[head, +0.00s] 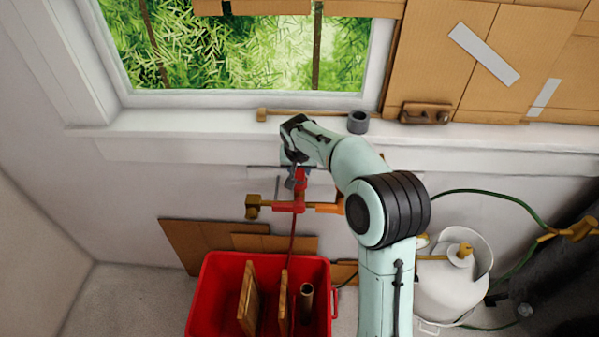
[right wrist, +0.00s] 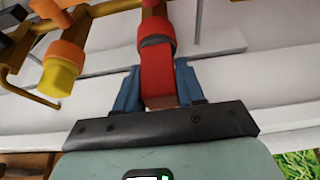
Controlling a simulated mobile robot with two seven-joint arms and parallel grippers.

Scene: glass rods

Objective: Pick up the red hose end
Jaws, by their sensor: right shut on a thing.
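The red hose end (head: 300,188) is upright below the window sill, at a red and brass fitting. It also shows in the right wrist view (right wrist: 157,72) as a red sleeve with a dark band. My right gripper (head: 294,178) is at it, with blue fingers (right wrist: 156,88) on both sides of the red sleeve, shut on it. The arm hides part of the gripper in the head view. A thin red hose (head: 292,240) hangs from the fitting towards the red bin. My left gripper is not in view.
A brass fitting (head: 253,206) and an orange one (head: 326,208) flank the hose end. The red bin (head: 222,290) below holds wooden boards. A grey cup (head: 358,122) stands on the sill. A white tank (head: 452,290) stands at right.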

